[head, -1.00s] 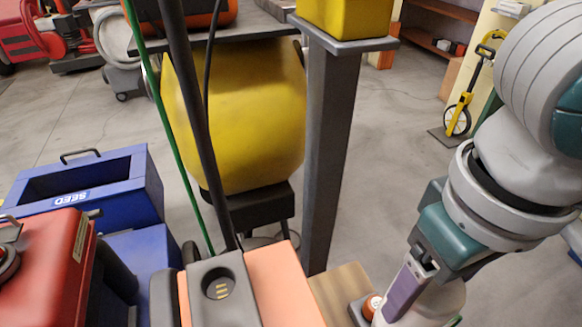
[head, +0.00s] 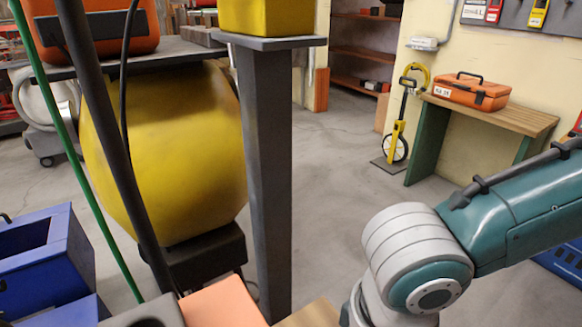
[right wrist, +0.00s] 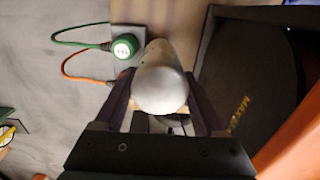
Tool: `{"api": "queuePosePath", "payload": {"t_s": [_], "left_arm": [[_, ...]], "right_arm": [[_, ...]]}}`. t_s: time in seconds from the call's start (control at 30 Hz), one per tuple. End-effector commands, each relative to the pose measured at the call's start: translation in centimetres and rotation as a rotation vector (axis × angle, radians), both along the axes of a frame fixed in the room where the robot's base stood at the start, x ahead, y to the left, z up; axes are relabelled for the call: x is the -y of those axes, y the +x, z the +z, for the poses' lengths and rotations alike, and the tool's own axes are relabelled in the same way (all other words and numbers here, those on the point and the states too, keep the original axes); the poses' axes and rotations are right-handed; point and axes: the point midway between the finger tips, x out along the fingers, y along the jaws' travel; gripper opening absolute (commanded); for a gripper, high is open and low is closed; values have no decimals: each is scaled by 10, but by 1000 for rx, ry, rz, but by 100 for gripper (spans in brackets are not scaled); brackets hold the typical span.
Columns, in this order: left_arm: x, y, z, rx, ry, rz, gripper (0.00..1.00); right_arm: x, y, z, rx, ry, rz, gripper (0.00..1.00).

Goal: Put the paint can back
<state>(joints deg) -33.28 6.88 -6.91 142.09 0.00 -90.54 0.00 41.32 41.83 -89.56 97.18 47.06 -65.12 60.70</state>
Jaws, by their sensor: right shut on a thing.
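In the right wrist view my right gripper (right wrist: 159,84) is shut on a rounded silver-grey can (right wrist: 160,86), seen end-on between the two fingers. No label shows on it, so I take it to be the paint can. Its far end is hidden. In the head view only the upper links of my right arm show at the lower right; the gripper and can are out of that picture. My left gripper is in neither view.
In the right wrist view, a green-and-white round item (right wrist: 124,46) with green and orange cords stands left of the can, and a dark panel with yellow lettering (right wrist: 244,105) lies right. In the head view, a dark post (head: 265,170) stands beside a yellow tank (head: 165,150).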

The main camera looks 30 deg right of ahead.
Motion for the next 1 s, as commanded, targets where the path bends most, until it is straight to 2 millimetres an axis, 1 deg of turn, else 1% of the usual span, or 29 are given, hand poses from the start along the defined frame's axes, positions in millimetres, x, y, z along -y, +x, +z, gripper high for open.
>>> {"api": "queuePosePath", "payload": {"t_s": [0.03,0.1,0.2,0.47,0.6,0.63,0.83,0.87,1.0], "left_arm": [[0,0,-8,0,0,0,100],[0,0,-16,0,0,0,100],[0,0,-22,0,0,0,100],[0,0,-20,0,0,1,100],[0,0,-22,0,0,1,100],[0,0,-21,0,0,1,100],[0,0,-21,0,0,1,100],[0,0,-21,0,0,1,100],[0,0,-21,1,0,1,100]], "right_arm": [[0,0,-11,1,0,1,0],[0,0,-24,1,0,0,0],[-1,1,-36,1,1,0,0],[0,1,-35,1,1,0,0],[0,0,-39,0,1,-1,0],[0,0,-38,0,0,-1,76],[0,0,-38,0,0,0,98],[0,0,-38,0,0,0,100],[0,0,-38,0,0,0,100]]}}
